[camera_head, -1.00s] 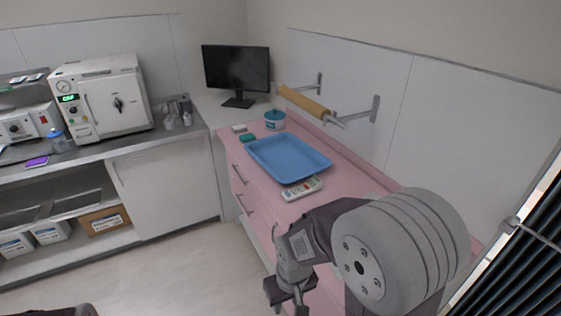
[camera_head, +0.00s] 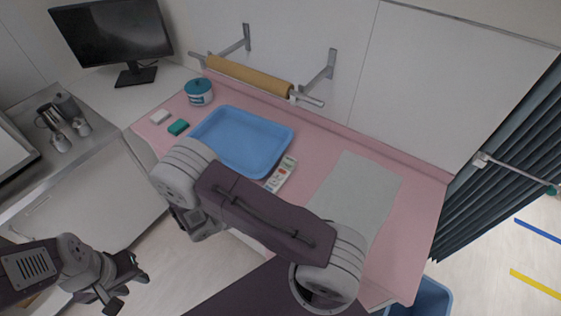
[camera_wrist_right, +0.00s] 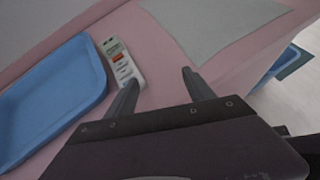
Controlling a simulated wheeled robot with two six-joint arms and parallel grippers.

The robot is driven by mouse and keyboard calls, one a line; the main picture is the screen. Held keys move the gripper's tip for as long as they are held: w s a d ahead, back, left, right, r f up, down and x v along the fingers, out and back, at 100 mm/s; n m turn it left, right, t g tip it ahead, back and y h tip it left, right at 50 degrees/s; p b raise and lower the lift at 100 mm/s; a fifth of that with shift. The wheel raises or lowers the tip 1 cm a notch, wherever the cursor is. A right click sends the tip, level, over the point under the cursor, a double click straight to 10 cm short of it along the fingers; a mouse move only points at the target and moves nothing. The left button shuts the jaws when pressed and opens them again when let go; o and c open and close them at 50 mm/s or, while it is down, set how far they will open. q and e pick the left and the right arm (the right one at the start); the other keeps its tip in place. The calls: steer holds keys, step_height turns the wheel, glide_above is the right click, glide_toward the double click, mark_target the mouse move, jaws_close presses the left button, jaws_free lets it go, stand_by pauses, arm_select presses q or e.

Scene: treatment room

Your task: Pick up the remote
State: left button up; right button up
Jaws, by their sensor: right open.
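The remote (camera_head: 282,174) is white with coloured buttons. It lies on the pink counter against the right side of the blue tray, partly behind my right arm in the head view. In the right wrist view the remote (camera_wrist_right: 121,64) lies just beyond my right gripper (camera_wrist_right: 160,82), which is open and empty. Its left finger overlaps the remote's near end in the picture; contact cannot be told. The right fingers are hidden in the head view. My left gripper (camera_head: 128,286) is open and empty, low at the left, over the floor.
The blue tray (camera_head: 262,127) stands left of the remote, also in the wrist view (camera_wrist_right: 93,58). A grey-green mat (camera_head: 362,190) lies to its right on the pink counter (camera_head: 418,220). A teal-lidded jar (camera_head: 199,93) and a wall-mounted roll (camera_head: 250,77) are behind.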

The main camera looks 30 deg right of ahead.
mark_target(269, 187)
steer(key=w+n+t, duration=0.1)
steer(key=w+a+n+t, duration=0.1)
steer(key=n+t, duration=0.1)
steer(key=w+a+n+t+h+p, duration=0.1)
steer(key=w+n, duration=0.1)
steer(key=shift+w+a+f, duration=0.1)
steer(key=shift+a+f, duration=0.15)
steer(key=p+x, duration=0.1)
steer(key=x, duration=0.2)
steer(key=shift+d, duration=0.25)
steer(key=shift+d+f, duration=0.15)
steer(key=p+x, duration=0.2)
steer(key=x, duration=0.2)
steer(key=shift+w+d+f, duration=0.1)
steer(key=shift+w+d, duration=0.05)
steer(key=shift+d, duration=0.05)
steer(key=shift+w+d+f, duration=0.2)
steer(key=shift+d+f, duration=0.1)
steer(key=shift+d, duration=0.05)
steer(key=shift+a+r, duration=0.1)
steer(key=shift+a, duration=0.05)
steer(key=c, duration=1.3)
arm_select(q)
step_height(269, 187, up, 6)
steer(key=shift+f, duration=0.15)
